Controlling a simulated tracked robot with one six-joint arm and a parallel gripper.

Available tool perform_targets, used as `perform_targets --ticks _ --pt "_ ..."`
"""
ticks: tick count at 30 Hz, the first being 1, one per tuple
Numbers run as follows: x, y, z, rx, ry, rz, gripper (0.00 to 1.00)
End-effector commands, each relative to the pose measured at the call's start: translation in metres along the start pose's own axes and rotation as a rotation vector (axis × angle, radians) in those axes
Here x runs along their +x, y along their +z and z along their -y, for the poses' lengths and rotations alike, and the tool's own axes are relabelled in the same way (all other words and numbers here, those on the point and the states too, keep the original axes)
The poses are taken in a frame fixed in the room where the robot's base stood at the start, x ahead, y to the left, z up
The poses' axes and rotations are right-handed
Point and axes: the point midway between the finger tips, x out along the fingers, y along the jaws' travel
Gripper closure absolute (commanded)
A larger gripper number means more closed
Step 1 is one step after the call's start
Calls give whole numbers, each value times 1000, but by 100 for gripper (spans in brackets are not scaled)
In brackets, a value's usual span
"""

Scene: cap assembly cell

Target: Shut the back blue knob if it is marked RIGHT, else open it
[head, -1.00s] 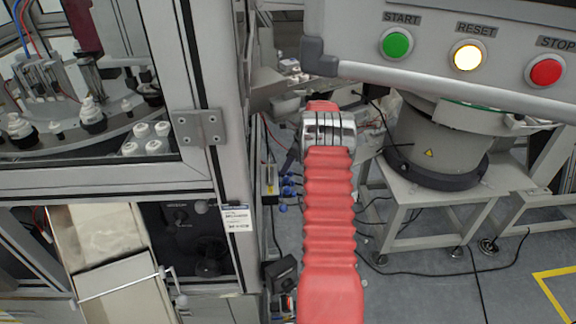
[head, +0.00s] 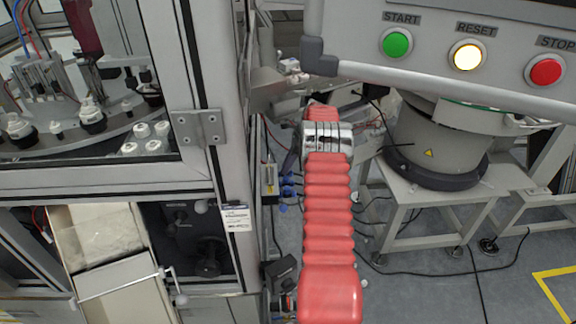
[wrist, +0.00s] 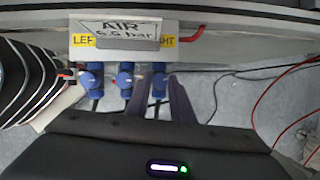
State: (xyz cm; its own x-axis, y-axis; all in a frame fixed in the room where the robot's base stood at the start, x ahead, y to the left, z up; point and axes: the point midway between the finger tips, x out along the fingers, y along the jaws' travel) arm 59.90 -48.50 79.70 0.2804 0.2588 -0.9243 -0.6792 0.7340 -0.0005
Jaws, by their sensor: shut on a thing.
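Three blue knobs hang in a row under a sign reading AIR in the wrist view: a left one (wrist: 95,76), a middle one (wrist: 126,76) and a right one (wrist: 159,78). A yellow label reading LEFT (wrist: 82,40) is above the left knob. A partly covered yellow label ending in HT (wrist: 166,41) is above the right knob. My gripper (wrist: 168,80) has its dark fingers at the right knob and is shut on it. How far that knob is turned is not clear. In the head view the blue knobs (head: 287,191) show small, left of my red arm; the gripper is hidden there.
The AIR sign (wrist: 118,32) sticks out above the knobs. Red tubing (wrist: 265,105) and black cables run at the right of the wrist view. The machine frame (head: 228,130) stands close left of my arm, and a panel with buttons (head: 440,40) overhangs at the upper right.

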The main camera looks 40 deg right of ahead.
Motion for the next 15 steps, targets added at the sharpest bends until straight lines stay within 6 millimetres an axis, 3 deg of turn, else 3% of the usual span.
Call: perform_targets --ticks 15 --pt "0 1 2 -274 114 1 100"
